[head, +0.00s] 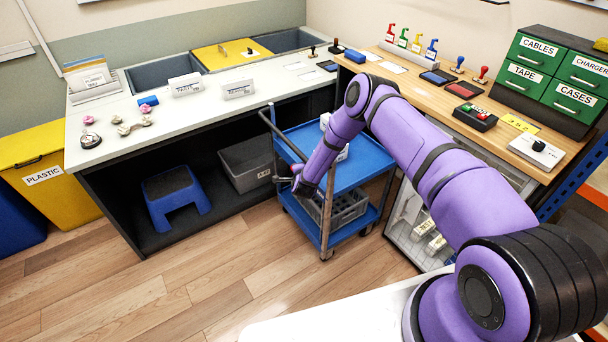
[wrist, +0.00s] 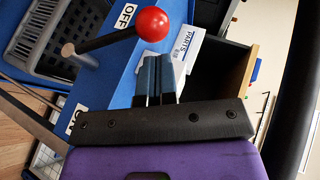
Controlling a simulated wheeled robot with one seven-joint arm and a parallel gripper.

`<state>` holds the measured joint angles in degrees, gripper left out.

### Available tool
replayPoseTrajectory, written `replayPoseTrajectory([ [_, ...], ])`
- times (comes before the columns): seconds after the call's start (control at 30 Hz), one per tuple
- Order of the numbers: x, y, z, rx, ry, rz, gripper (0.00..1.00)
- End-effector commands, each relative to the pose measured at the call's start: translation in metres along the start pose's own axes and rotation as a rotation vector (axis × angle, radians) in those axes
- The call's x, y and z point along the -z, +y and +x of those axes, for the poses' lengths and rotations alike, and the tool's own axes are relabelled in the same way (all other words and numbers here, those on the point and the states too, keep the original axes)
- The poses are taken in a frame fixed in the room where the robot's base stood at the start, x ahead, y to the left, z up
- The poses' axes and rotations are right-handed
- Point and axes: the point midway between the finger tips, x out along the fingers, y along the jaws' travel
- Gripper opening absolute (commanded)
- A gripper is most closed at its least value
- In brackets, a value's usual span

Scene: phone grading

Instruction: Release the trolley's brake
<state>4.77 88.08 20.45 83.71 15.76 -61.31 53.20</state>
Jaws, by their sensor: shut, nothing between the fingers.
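The blue trolley (head: 368,160) stands in front of the dark bench opening, with a grey crate (head: 348,208) on its lower shelf. In the wrist view, its brake lever is a dark rod (wrist: 105,42) with a red ball knob (wrist: 152,24). The blue panel (wrist: 112,75) carries an OFF label (wrist: 126,15) and an ON label (wrist: 76,117). The rod's exact setting between them is hard to tell. My gripper (wrist: 155,68) is shut and empty, its fingertips close to the knob. Whether they touch it cannot be told. My gripper (head: 303,186) is at the trolley's left side in the head view.
A white PARTS-labelled box (wrist: 188,48) is beyond my fingers. The grey bench (head: 160,118) is behind on the left, with a blue step stool (head: 175,195) and a grey bin (head: 247,162) beneath. The wooden counter (head: 425,95) is right. Floor is clear at front left.

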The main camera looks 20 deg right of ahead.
Motion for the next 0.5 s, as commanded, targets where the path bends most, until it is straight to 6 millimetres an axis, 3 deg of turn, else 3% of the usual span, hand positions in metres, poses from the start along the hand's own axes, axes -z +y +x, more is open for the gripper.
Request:
replayPoseTrajectory([
  [0.5,-0.008,-0.007,0.017,0.002,0.001,0.002,0.0],
])
